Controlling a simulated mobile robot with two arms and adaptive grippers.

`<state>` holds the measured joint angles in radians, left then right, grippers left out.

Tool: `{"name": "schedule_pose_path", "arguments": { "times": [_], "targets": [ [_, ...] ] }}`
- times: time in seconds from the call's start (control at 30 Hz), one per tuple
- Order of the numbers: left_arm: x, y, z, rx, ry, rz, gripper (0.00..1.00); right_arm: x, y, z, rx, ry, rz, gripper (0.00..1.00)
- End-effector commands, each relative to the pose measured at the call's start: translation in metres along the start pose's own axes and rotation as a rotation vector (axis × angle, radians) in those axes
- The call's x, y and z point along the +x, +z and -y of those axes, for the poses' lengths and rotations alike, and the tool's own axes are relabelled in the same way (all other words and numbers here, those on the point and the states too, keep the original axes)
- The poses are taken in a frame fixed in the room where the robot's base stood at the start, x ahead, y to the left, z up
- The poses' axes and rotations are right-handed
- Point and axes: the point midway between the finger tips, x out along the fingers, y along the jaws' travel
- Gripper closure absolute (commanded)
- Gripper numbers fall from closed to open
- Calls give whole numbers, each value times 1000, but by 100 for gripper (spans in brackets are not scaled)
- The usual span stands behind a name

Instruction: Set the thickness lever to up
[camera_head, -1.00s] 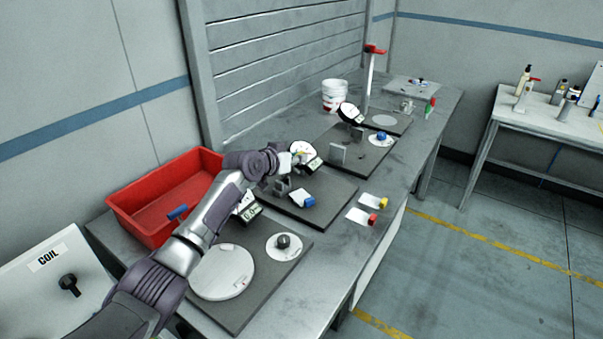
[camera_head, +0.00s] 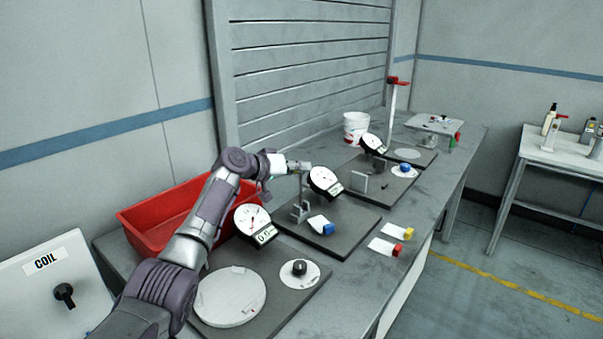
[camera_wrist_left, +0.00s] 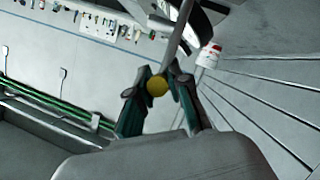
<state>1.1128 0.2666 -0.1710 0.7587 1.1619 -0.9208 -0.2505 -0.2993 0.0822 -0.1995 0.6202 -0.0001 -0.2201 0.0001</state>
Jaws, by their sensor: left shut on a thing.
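The thickness station's dial gauge (camera_head: 325,181) stands on the middle dark plate (camera_head: 342,212) in the head view. A thin upright rod (camera_head: 300,187) rises left of the dial and ends at my left gripper (camera_head: 303,165). In the left wrist view my left gripper (camera_wrist_left: 160,88) is shut on a round yellow knob (camera_wrist_left: 157,86), which I take to be the lever's end. A grey rod (camera_wrist_left: 181,32) runs from there to the top of the picture. The fingers hide part of the knob and rod. My right gripper is not in view.
A red bin (camera_head: 150,213) lies behind my left arm. A nearer dial (camera_head: 252,222) stands by a round white plate (camera_head: 230,296). A farther dial (camera_head: 373,143) and a red-topped post (camera_head: 392,105) stand behind. White cards (camera_head: 383,246) lie at the bench front.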

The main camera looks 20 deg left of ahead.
Motion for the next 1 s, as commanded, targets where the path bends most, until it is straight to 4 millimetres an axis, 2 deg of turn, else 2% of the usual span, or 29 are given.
{"name": "schedule_pose_path", "arguments": {
  "times": [0.3,0.33,0.47,0.8,1.0],
  "targets": [
    [0,1,2,-3,-2,3,100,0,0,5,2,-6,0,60],
    [0,1,2,-3,-3,3,79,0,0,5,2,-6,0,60],
    [0,1,2,-3,-2,2,57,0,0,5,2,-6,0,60],
    [-2,0,1,-1,-1,0,57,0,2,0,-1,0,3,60],
    [-19,0,2,0,-2,-1,57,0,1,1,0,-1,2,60]
  ]
}}
